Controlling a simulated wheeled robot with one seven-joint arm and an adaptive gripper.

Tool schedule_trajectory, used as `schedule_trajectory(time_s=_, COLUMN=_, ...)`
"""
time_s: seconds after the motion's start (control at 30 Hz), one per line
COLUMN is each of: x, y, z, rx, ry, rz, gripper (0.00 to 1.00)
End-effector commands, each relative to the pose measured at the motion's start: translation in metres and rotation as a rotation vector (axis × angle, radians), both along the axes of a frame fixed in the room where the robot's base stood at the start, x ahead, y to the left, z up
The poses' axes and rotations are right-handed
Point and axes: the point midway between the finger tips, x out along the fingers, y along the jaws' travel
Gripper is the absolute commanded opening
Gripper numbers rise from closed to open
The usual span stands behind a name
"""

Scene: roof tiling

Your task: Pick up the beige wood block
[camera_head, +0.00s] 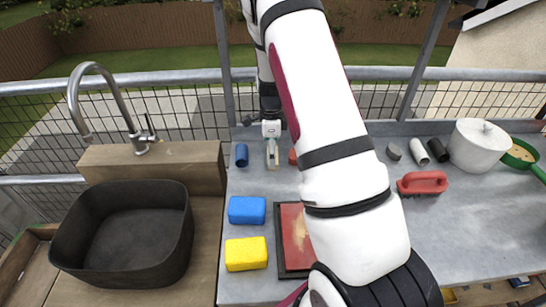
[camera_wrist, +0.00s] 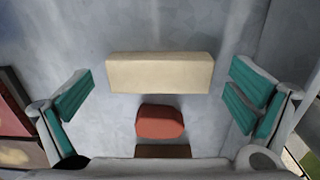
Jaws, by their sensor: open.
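The beige wood block (camera_wrist: 160,72) lies on the grey worktop in the wrist view, its long side running across the picture. My gripper (camera_wrist: 162,84) is open, with one teal-padded finger on each side of the block. Clear gaps show between both fingers and the block's ends, so nothing is held. In the head view my gripper (camera_head: 272,150) is small and points down over the far part of the worktop. The block cannot be told apart clearly there.
A red rounded piece (camera_wrist: 160,122) and a brown block (camera_wrist: 163,151) lie close by the beige block. A blue cylinder (camera_head: 242,155), blue block (camera_head: 247,210), yellow block (camera_head: 246,253) and framed picture (camera_head: 293,258) lie nearby. A red-handled tool (camera_head: 422,183) and white pot (camera_head: 480,147) stand right.

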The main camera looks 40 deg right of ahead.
Motion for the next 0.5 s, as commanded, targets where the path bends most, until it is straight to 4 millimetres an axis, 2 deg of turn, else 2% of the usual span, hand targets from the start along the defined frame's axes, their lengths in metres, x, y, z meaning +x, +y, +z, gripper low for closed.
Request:
schedule_trajectory(time_s=0.3, x=-0.0001, y=-0.0004, z=-0.0056, rx=-0.001, ry=-0.001, rz=-0.001, gripper=1.0)
schedule_trajectory(time_s=0.5, x=-0.0002, y=-0.0003, z=-0.0055, rx=0.0, ry=0.0, rz=-0.001, gripper=0.56)
